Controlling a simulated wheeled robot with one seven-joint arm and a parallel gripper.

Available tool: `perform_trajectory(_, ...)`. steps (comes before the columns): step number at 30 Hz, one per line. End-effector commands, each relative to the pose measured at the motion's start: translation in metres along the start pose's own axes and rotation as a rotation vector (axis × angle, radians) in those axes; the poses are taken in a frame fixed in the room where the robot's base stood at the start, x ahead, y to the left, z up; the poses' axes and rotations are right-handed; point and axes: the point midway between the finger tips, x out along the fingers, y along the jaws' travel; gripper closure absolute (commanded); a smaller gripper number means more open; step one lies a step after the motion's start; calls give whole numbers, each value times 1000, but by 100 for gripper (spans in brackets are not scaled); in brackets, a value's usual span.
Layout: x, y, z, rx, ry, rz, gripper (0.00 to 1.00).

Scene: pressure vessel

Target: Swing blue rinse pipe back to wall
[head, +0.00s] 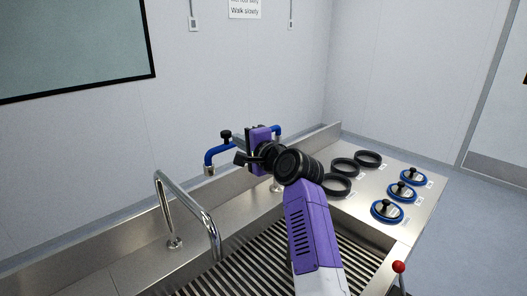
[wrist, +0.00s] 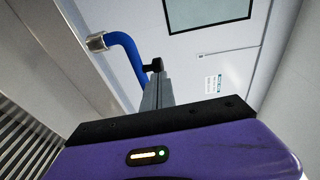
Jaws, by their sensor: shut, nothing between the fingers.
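The blue rinse pipe (head: 221,150) shows in the head view at the back of the steel sink, with a metal nozzle pointing down at its left end and a black knob on top. Part of its blue length also shows to the right of my gripper. My gripper (head: 243,157) is shut and empty, right at the pipe in the head view and hiding its middle. In the wrist view the blue pipe (wrist: 125,55) bends down from its metal nozzle toward the black knob, close beside my gripper's finger (wrist: 157,92). I cannot tell whether they touch.
A curved chrome tap (head: 190,205) stands at the left over the slatted sink (head: 250,265). Several black rings (head: 368,158) and blue-rimmed lids (head: 387,210) lie on the counter at right. A red-knobbed lever (head: 398,267) stands at the front right edge.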

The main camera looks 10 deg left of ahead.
Motion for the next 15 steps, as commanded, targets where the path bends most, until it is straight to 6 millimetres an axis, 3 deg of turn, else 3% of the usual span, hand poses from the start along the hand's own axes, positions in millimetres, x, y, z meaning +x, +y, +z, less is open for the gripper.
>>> perform_trajectory(15,-66,3,-3,0,1,-1,100)
